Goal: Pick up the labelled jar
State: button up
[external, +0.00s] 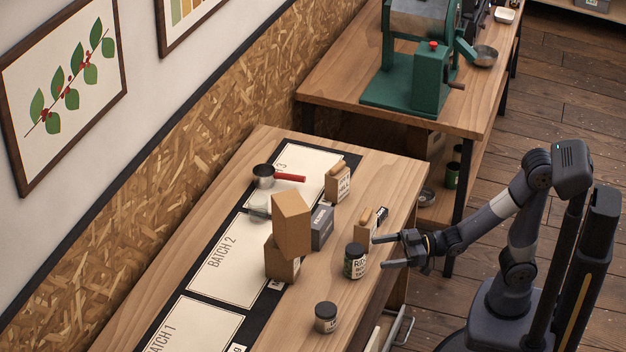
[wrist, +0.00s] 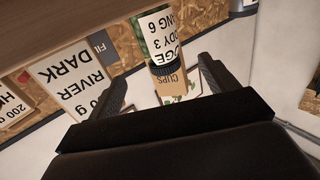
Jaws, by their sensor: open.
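The labelled jar (external: 355,265) is a dark jar with a black lid and a large white label. It stands upright near the right edge of the wooden bench. In the wrist view it appears upside down between my fingers, its label (wrist: 164,32) partly reading "BODY 3". My gripper (external: 381,252) is open just right of the jar, with its fingers pointing at it. In the wrist view my gripper (wrist: 163,86) shows one finger at each side of the jar, with gaps. I cannot tell how far the fingers reach around it.
A second jar (external: 326,320) stands nearer the front. A paper bag (external: 364,230) stands close behind the labelled jar; its "RIVER DARK" label (wrist: 76,86) shows in the wrist view. Stacked cardboard boxes (external: 283,262), a grey box (external: 321,228) and a red-handled pan (external: 264,178) stand farther left.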

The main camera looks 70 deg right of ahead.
aim_at(348, 262)
jog(key=x, duration=0.5)
jog(key=shift+w+a+f, duration=0.1)
jog(key=shift+w+f, duration=0.15)
jog(key=shift+f, duration=0.1)
jog(key=shift+f+x, duration=0.25)
jog(key=shift+x, duration=1.05)
jog(key=shift+f+x, duration=0.25)
jog(key=shift+x, duration=1.05)
jog(key=shift+a, duration=0.1)
jog(key=shift+c, duration=0.4)
jog(key=c, duration=1.1)
